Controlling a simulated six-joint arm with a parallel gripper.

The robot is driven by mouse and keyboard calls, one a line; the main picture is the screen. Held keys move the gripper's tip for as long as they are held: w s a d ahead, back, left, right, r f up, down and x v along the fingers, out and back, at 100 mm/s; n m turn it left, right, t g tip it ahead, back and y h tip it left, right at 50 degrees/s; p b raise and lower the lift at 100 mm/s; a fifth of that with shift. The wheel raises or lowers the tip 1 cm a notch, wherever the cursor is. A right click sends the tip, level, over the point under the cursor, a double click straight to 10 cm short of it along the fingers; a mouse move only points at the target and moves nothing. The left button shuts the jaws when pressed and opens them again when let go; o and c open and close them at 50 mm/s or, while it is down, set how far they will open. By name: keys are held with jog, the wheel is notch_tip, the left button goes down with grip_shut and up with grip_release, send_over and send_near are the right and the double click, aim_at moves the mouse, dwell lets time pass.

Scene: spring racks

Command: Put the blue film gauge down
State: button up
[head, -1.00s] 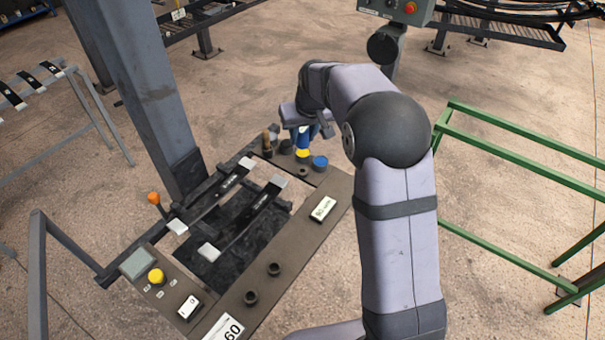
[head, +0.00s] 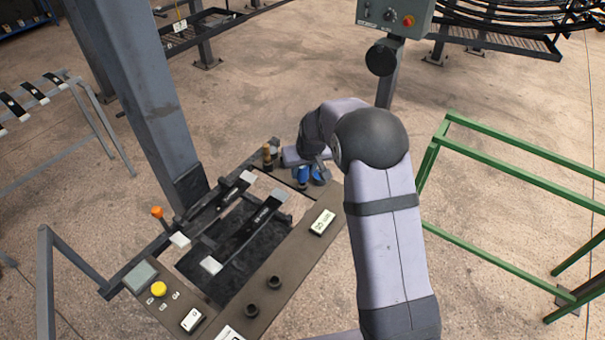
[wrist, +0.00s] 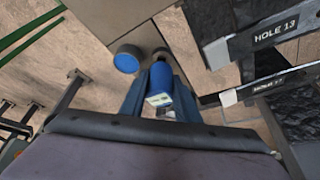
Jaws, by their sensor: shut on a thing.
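The blue film gauge (wrist: 161,76) is between the two fingers of my gripper (wrist: 158,95) in the wrist view, with a small pale display facing the camera. In the head view the gauge (head: 303,174) shows as a blue body low at the far end of the bench panel (head: 330,196), partly covered by my gripper (head: 310,166). My gripper is shut on it. Its lower end is hidden, so I cannot tell whether it touches the panel.
A round blue-topped piece (wrist: 127,60) stands close beside the gauge. A brown-and-black upright piece (head: 267,157) is to its left. Strips (head: 252,222) labelled with hole numbers lie across the bench. A green frame (head: 520,150) stands to the right.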

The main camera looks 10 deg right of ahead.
jog(key=shift+f+p, duration=0.3)
jog(key=shift+f, duration=0.85)
jog(key=shift+f, duration=0.1)
jog(key=o, duration=0.8)
jog(key=shift+r, duration=0.2)
jog(key=shift+s+r, duration=0.1)
jog(key=shift+r, duration=0.25)
jog(key=b+v, duration=0.3)
jog(key=v, duration=0.8)
jog(key=shift+s, duration=0.1)
jog(key=shift+s, duration=0.1)
